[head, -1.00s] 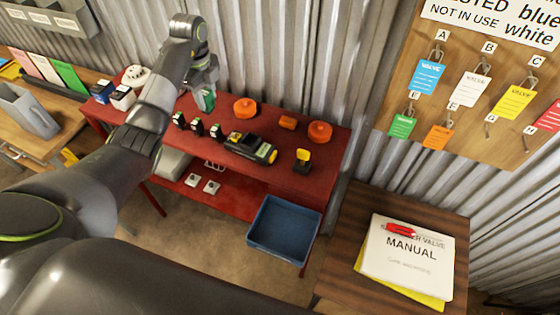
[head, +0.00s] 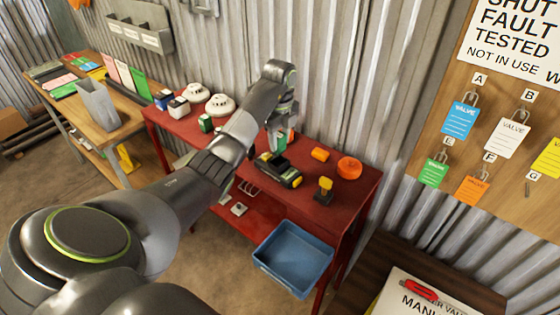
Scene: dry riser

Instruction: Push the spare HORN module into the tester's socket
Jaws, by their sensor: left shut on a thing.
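I take this for the HORN module, but no label is readable. A black device with yellow end parts (head: 279,169), likely the tester, lies on the table just in front of the gripper. Its socket is not clear to see. The module appears behind the device; I cannot tell whether they touch. A similar green module (head: 205,123) stands at the left on the table. My right gripper is not in view.
A blue bin (head: 293,258) is below the front edge. My arm hides the middle of the table.

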